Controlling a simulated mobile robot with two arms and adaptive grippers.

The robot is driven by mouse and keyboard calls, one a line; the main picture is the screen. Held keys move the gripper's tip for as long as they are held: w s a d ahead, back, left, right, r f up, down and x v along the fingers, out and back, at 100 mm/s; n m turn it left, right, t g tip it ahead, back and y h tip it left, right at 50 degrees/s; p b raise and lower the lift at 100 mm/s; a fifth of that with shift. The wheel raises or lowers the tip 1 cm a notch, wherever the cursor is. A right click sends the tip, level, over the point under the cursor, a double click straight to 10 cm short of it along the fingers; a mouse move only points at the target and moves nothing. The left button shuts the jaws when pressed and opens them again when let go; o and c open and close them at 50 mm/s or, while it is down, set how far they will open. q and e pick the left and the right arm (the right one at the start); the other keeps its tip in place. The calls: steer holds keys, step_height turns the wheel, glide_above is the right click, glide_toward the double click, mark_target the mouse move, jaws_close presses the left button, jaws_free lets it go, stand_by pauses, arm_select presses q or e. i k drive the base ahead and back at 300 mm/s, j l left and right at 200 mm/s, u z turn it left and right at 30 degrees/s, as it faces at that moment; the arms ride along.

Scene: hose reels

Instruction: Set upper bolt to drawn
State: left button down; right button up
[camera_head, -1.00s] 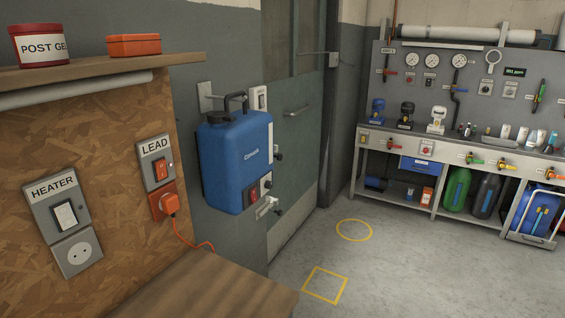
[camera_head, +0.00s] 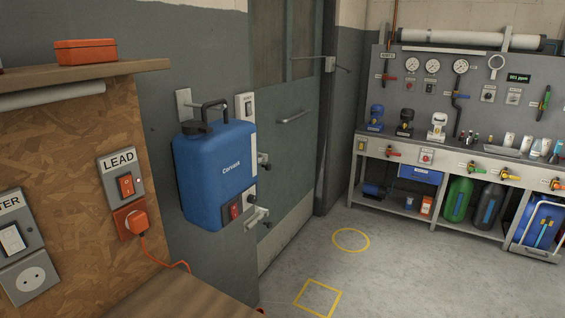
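A grey-green door (camera_head: 292,150) with a bar handle (camera_head: 295,116) stands left of centre. Two small metal fittings with dark knobs show at its left edge, just right of a blue container. The upper one, which looks like the upper bolt (camera_head: 263,161), is partly hidden behind the container. The lower one (camera_head: 258,216) sits near the container's bottom corner. Both are too small to tell whether drawn or shot. Neither of my grippers is in view.
The blue container (camera_head: 215,172) hangs on the wall before the door. A wooden worktop (camera_head: 170,296) and shelf (camera_head: 90,74) are at left. An orange cable (camera_head: 165,262) runs from a plug. A workbench (camera_head: 460,152) stands at right. The middle floor is clear.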

mark_target(267, 167)
steer(key=i+l, duration=0.25)
steer(key=l, duration=0.15)
steer(key=i+l+u, duration=0.1)
steer(key=i+l, duration=0.15)
steer(key=l, duration=0.15)
steer(key=i+l, duration=0.25)
steer(key=l, duration=0.2)
steer(key=i+l, duration=0.25)
steer(key=l, duration=0.2)
steer(key=i+l+u, duration=0.1)
steer(key=i+l, duration=0.15)
steer(key=l, duration=0.15)
steer(key=i+l, duration=0.2)
steer(key=l, duration=0.25)
steer(key=i+l+u, duration=0.1)
steer(key=i+l, duration=0.15)
steer(key=l, duration=0.2)
steer(key=i+l, duration=0.2)
steer(key=l, duration=0.3)
